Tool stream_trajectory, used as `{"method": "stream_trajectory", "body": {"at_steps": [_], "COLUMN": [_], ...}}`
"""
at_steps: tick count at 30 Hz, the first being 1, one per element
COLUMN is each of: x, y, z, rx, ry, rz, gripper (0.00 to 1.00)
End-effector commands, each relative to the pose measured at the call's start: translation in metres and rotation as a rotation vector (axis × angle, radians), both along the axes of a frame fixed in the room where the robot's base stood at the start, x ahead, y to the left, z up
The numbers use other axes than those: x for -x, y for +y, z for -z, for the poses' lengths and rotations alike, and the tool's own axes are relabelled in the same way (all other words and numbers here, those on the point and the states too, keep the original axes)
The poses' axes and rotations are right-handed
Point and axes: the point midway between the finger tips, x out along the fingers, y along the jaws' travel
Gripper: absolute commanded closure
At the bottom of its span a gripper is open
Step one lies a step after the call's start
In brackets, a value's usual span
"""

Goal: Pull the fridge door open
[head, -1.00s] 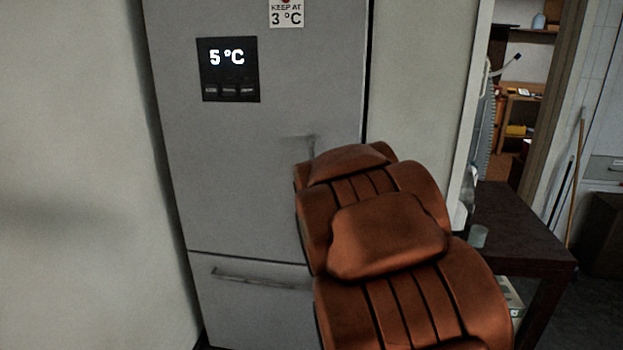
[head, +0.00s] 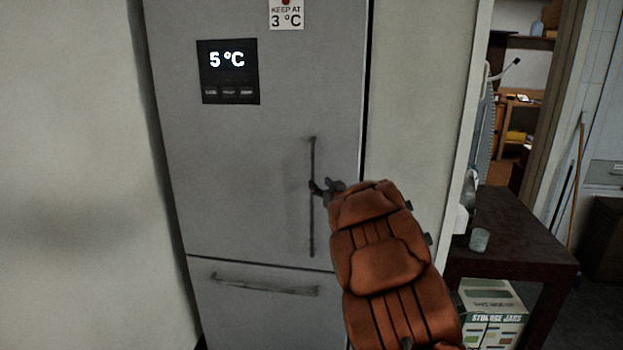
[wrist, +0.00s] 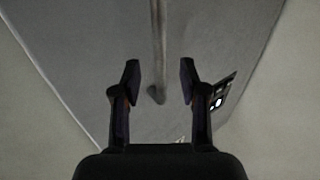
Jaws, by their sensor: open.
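The grey fridge door (head: 270,160) is shut, with a long vertical bar handle (head: 312,225) near its right edge. My gripper (head: 318,188) is open at the middle of this handle. In the wrist view, the handle bar (wrist: 158,45) runs down between the two spread fingers of my gripper (wrist: 159,80), and its end shows near the fingertips. Neither finger visibly touches the bar there. I cannot tell how far the fingers reach around it. A panel on the door (head: 228,72) reads 5 °C.
Below the door is a drawer (head: 265,315) with a horizontal handle (head: 265,285). A pale wall (head: 70,170) stands close on the left. On the right, a dark table (head: 515,240) holds a cup (head: 479,240), with a storage jars box (head: 492,315) beneath.

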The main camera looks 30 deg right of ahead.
Motion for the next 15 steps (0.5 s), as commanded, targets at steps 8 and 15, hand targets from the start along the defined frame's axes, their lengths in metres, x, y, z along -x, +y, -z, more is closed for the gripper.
{"method": "stream_trajectory", "body": {"at_steps": [8, 15], "x": [-0.024, -0.05], "y": [-0.003, -0.007], "z": [0.002, 0.001], "rx": [-0.003, -0.002], "ry": [0.005, 0.003], "rz": [0.001, 0.001], "gripper": [0.57, 0.57]}}
